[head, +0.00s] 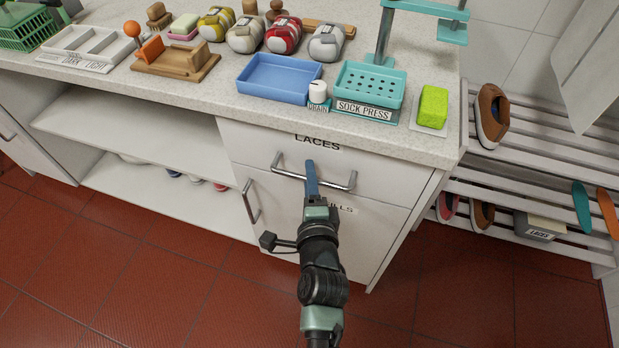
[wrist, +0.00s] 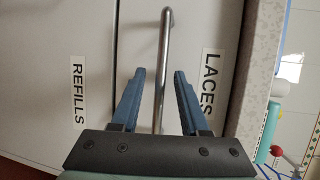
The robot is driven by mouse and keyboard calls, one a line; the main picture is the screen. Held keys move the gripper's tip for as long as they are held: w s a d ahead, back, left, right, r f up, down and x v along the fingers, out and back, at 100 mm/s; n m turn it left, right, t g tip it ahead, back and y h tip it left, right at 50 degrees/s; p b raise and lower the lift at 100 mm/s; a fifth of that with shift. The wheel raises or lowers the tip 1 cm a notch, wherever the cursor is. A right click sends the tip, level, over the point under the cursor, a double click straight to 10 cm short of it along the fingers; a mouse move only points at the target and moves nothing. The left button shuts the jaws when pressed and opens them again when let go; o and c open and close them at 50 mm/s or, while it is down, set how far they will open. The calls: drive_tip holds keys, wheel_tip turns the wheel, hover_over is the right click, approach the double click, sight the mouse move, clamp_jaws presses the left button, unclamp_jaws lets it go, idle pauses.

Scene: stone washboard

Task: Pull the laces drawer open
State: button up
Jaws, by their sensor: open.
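The laces drawer (head: 385,175) is a white front under the counter with a "LACES" label, and it looks flush with the cabinet. Its metal bar handle (head: 338,187) runs across the front. My gripper (head: 309,163) is at the handle with its blue fingers pointing at the drawer. In the wrist view my gripper (wrist: 160,73) is open, with one finger on each side of the handle (wrist: 164,50). A gap shows between each finger and the bar. The "LACES" label (wrist: 210,82) is right of the fingers there.
Below the drawer is a "REFILLS" door (wrist: 55,60) with its own handle (head: 250,202). The counter (head: 235,112) above holds a blue tray (head: 270,78), a sock press (head: 368,88) and a green sponge (head: 432,106). A slatted shoe rack (head: 545,155) stands right. Red floor (head: 190,275) lies in front.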

drive_tip(key=shift+w, duration=0.15)
clamp_jaws()
idle(1.4)
